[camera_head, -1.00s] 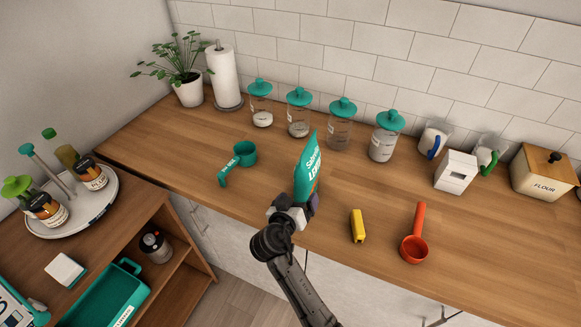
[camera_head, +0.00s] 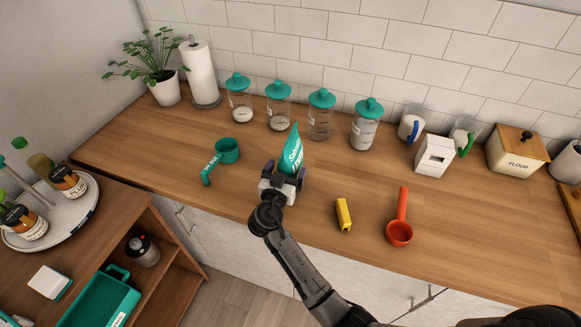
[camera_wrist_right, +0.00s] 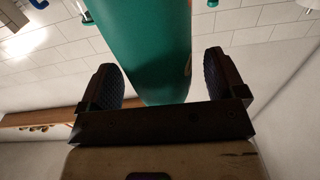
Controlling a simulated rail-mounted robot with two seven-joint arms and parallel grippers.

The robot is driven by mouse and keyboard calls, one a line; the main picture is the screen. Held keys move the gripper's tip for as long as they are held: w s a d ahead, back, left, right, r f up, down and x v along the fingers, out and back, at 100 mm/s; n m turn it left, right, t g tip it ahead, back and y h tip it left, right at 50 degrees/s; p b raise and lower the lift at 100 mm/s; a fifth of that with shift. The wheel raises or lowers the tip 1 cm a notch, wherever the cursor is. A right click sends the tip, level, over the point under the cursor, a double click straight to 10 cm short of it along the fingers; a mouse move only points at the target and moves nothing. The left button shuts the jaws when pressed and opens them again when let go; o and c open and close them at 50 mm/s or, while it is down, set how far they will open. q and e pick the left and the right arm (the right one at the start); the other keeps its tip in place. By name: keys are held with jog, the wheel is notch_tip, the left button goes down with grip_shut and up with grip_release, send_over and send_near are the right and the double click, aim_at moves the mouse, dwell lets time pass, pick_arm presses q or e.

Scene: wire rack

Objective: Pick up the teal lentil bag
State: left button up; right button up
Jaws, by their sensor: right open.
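The teal lentil bag (camera_head: 291,150) stands upright on the wooden counter, and its lower part is hidden behind my right gripper in the head view. My right gripper (camera_head: 283,179) is open, with its two fingers on either side of the bag. In the right wrist view the teal bag (camera_wrist_right: 152,50) fills the middle between the two dark finger pads of the gripper (camera_wrist_right: 170,82), with a visible gap at each side. My left gripper is not in view.
A teal measuring scoop (camera_head: 227,151) lies to the left on the counter (camera_head: 480,215). A yellow clip (camera_head: 344,214) and a red scoop (camera_head: 400,230) lie to the right. Several teal-lidded jars (camera_head: 320,115) stand behind the bag. A flour box (camera_head: 517,150) stands farther right.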

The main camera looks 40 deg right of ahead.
jog(key=shift+x, duration=1.15)
jog(key=c, duration=1.4)
